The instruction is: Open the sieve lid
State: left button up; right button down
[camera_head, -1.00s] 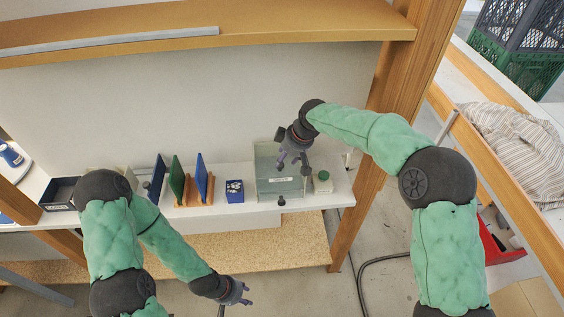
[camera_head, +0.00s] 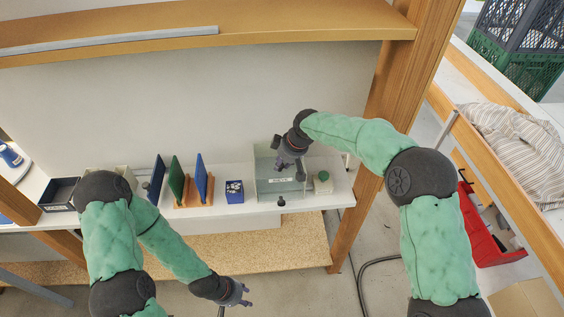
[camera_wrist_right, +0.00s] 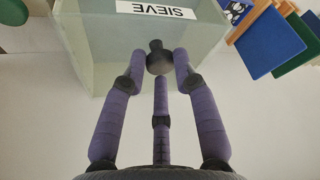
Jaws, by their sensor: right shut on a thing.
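The sieve (camera_head: 265,183) is a clear, greenish box near the right end of the white shelf, with a white SIEVE label. It also fills the top of the right wrist view (camera_wrist_right: 95,50), where the label is upside down. My right gripper (camera_head: 286,168) is over the box in the head view. I cannot tell whether the lid is lifted. My left gripper (camera_head: 242,294) is low in front of the shelf, open and empty.
A small green-capped container (camera_head: 323,184) stands right of the sieve. A blue box (camera_head: 234,191) and upright blue and green boards (camera_head: 178,178) stand left. A dark knob (camera_head: 281,201) shows at the sieve's front. A wooden post (camera_head: 352,215) bounds the shelf's right end.

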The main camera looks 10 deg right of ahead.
jog(key=shift+w+r+g+p, duration=0.1)
jog(key=shift+r+g+p, duration=0.3)
jog(key=shift+p, duration=0.45)
jog(key=r+g+p, duration=0.1)
jog(key=p, duration=0.2)
jog(key=w+r+g+p, duration=0.1)
jog(key=p, duration=0.1)
jog(key=w+r+g+p, duration=0.1)
jog(key=r+p, duration=0.1)
jog(key=p, duration=0.1)
jog(key=shift+w+r+m+p, duration=0.1)
jog(key=shift+w+m+p, duration=0.05)
jog(key=shift+m+p, duration=0.15)
jog(key=shift+w+r+g+p, duration=1.35)
jog(key=shift+w+g+p, duration=0.15)
jog(key=shift+p, duration=1.65)
jog(key=shift+w+r, duration=0.15)
